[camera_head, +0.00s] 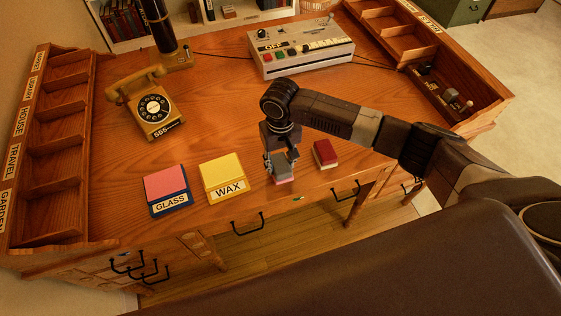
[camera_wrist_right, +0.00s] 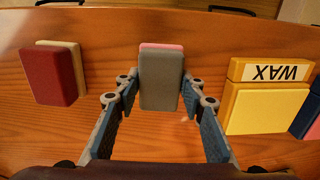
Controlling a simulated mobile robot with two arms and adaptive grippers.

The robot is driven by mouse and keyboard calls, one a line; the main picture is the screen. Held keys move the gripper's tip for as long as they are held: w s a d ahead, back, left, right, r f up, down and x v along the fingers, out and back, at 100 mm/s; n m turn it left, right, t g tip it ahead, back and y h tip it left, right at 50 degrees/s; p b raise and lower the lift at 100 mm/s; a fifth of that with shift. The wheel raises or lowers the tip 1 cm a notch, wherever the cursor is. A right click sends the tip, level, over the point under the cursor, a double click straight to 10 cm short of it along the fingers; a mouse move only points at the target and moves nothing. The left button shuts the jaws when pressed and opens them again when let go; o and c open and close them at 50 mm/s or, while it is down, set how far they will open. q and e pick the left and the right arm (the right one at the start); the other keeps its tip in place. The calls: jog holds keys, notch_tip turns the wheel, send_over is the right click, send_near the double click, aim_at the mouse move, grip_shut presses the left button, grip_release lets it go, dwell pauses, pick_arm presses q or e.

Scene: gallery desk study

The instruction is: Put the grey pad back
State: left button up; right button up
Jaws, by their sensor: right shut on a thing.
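The grey pad (camera_wrist_right: 161,85) is between the fingertips of my right gripper (camera_wrist_right: 160,80) in the wrist view. A thin pink layer shows along its far edge. In the head view the pad (camera_head: 284,177) is at the front of the desk, largely hidden by my right gripper (camera_head: 283,164), which points down on it. I cannot tell whether the pad touches the desk. A yellow box marked WAX (camera_head: 223,175) and a pink-topped blue box marked GLASS (camera_head: 167,188) lie left of it. My left gripper is not in view.
A dark red block (camera_head: 325,153) lies just right of the pad. A rotary telephone (camera_head: 152,108) and a switch console (camera_head: 300,49) stand farther back. Wooden racks line the left (camera_head: 54,140) and right (camera_head: 425,50) sides. The desk middle is clear.

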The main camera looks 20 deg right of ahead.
aim_at(280, 164)
jog(key=o, duration=1)
jog(key=shift+f, duration=0.1)
notch_tip(280, 164, up, 12)
jog(key=b, duration=0.1)
